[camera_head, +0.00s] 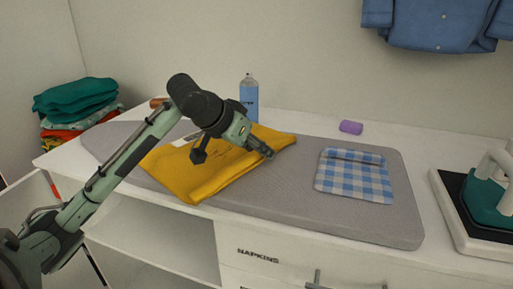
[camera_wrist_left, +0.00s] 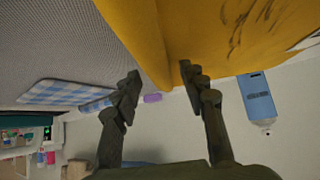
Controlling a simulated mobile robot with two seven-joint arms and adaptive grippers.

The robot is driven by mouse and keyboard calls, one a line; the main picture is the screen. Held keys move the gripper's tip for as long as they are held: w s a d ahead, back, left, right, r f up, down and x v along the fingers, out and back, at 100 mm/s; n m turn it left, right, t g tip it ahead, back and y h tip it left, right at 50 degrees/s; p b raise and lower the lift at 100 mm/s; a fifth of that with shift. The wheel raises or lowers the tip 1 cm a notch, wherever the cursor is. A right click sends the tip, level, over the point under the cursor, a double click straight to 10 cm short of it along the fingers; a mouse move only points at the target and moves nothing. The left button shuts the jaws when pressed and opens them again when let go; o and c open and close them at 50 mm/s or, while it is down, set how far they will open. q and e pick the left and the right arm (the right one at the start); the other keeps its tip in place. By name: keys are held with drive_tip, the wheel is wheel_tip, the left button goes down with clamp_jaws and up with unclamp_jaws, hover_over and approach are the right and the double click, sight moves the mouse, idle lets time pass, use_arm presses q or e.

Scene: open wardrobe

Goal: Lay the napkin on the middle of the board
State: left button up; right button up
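The blue-and-white checked napkin (camera_head: 354,178) lies flat near the right end of the grey board (camera_head: 290,199), with a fold along its back edge. A yellow cloth (camera_head: 196,180) lies across the board's left-middle part. My left gripper (camera_head: 234,157) is over the yellow cloth with its fingers spread. In the left wrist view, the open fingers (camera_wrist_left: 160,72) have the yellow cloth (camera_wrist_left: 215,35) beyond and between them; contact is unclear. The napkin (camera_wrist_left: 68,92) is off to the left there. My right gripper is not in view.
A blue spray can (camera_head: 249,95) and a purple block (camera_head: 351,127) stand behind the board. A teal iron (camera_head: 484,196) sits on a stand at right. Folded clothes (camera_head: 76,105) are stacked at left. A denim garment (camera_head: 437,25) hangs above. A drawer labelled NAPKINS (camera_head: 258,256) is below.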

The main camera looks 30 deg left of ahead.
use_arm(q)
drive_tip(key=v, duration=1.1)
drive_tip(key=shift+s+r, duration=0.15)
drive_tip(key=shift+r, duration=0.15)
drive_tip(key=shift+s+r, duration=0.2)
drive_tip(key=shift+s, duration=0.05)
